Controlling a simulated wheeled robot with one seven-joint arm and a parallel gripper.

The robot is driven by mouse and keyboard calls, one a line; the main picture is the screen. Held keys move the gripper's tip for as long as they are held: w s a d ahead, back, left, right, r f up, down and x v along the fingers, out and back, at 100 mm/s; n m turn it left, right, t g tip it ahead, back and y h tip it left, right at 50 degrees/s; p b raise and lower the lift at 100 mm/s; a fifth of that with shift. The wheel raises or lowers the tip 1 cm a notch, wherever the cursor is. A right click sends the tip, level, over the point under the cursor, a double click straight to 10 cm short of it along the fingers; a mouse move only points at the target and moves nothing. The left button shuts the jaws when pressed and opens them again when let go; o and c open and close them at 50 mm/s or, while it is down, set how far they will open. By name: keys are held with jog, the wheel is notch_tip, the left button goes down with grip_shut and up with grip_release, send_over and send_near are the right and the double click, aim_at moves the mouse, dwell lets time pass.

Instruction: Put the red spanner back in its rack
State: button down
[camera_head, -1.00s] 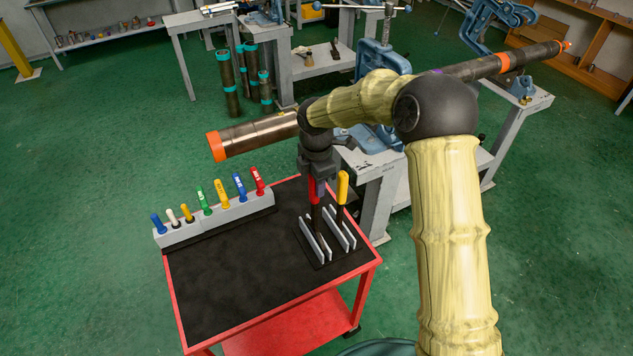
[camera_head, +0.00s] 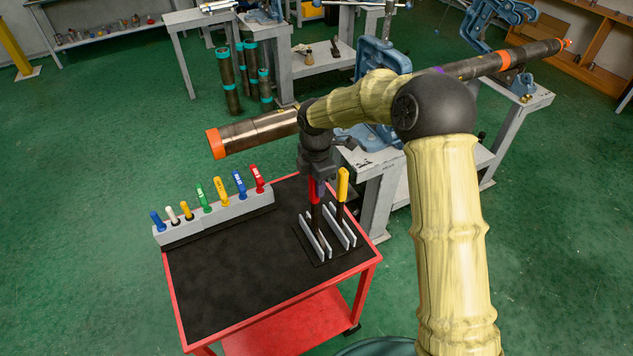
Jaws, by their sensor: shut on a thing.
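The red spanner (camera_head: 315,190) stands upright with its handle up, at the left slot of the grey slotted rack (camera_head: 322,243) on the trolley. Its dark lower part goes down between the left pair of plates; whether it rests on the bottom cannot be told. My gripper (camera_head: 315,178) points down from above and is shut on the red handle, hiding its top. A spanner with a yellow handle (camera_head: 342,185) stands in the right slot of the same rack.
The red trolley (camera_head: 190,310) has a black top, bare at front left. A grey holder (camera_head: 222,213) with several coloured-handled tools runs along its back left. A pipe with an orange end (camera_head: 250,135) juts out behind my gripper. Blue vises (camera_head: 383,58) stand on benches behind.

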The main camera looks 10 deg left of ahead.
jog(key=shift+f+b, duration=0.55)
jog(key=shift+f, duration=1.05)
dwell(2.5)
jog(key=c, duration=1.1)
grip_release()
jog(key=shift+o, duration=0.2)
notch_tip(320, 180, up, 17)
jog(key=shift+r+b, duration=0.2)
jog(key=shift+b, duration=0.8)
